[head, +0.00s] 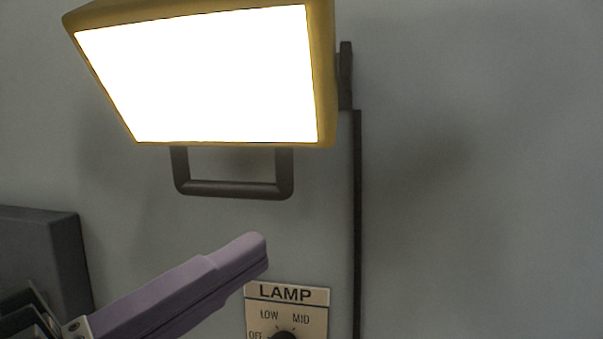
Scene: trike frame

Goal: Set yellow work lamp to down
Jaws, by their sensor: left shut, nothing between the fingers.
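The yellow work lamp (325,75) fills the upper left of the head view. Its panel glows bright white and is tilted somewhat downward. A dark U-shaped handle (236,189) hangs below its lower edge. My left gripper (256,252), with purple fingers, comes in from the lower left. It is shut and empty, below the handle and apart from it in the picture. Its fingertips are near the top left of the lamp's label plate. My right gripper is not in view.
A plate marked LAMP (287,296) with a dark dial (284,335) is on the wall at the bottom, cut off by the frame. A dark vertical strip (357,220) runs down from the lamp's mount. A dark grey box (55,255) is at left. The wall at right is clear.

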